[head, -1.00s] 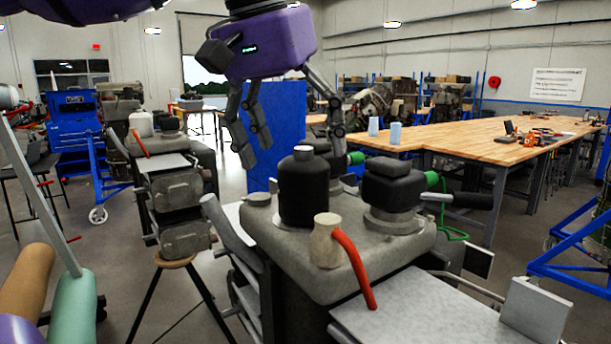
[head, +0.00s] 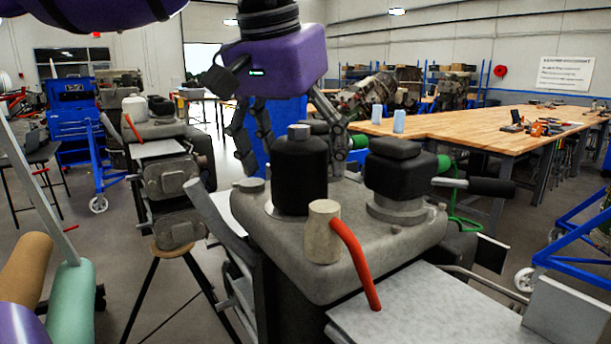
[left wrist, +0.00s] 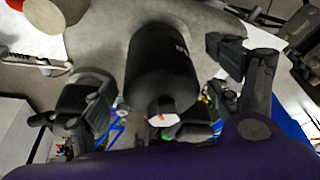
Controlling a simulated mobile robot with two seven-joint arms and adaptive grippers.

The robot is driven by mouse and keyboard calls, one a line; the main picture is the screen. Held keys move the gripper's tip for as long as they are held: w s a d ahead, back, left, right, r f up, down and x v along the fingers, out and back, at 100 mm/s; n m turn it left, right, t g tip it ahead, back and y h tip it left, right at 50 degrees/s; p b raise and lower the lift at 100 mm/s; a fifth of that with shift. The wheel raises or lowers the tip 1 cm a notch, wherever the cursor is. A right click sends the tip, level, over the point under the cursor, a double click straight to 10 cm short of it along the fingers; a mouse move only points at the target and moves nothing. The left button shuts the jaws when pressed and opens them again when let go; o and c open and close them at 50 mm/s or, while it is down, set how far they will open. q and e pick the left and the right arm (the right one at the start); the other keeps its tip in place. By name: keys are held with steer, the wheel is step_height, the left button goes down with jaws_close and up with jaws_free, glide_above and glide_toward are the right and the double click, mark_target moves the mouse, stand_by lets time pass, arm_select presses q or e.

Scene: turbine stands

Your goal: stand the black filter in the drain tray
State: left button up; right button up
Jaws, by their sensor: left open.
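The black filter (head: 299,182), a dark cylinder with a light grey cap, stands upright on the grey turbine stand (head: 335,262). My left gripper (head: 293,157) is open above it, pointing down, with one finger to each side of the filter's upper part. In the left wrist view the filter (left wrist: 162,65) lies between the parted fingers of the left gripper (left wrist: 165,90), with a gap on both sides. A flat light grey tray (head: 425,312) juts out at the stand's front right; I cannot tell if it is the drain tray. My right gripper is out of view.
A beige cylinder (head: 323,232) with a red handle (head: 355,265) stands in front of the filter. A black capped unit (head: 394,172) stands close to its right. A long wooden workbench (head: 480,134) and another stand (head: 170,165) are behind.

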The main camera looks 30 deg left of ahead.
arm_select(q)
steer(key=shift+w+f, duration=0.15)
steer(key=shift+f, duration=0.35)
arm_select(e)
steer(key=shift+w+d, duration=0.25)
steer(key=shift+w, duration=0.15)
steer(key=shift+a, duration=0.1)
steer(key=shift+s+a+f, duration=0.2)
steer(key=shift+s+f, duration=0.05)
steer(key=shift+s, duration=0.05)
arm_select(q)
steer(key=shift+b, duration=0.3)
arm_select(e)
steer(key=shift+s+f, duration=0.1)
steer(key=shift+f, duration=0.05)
arm_select(q)
steer(key=c, duration=1.8)
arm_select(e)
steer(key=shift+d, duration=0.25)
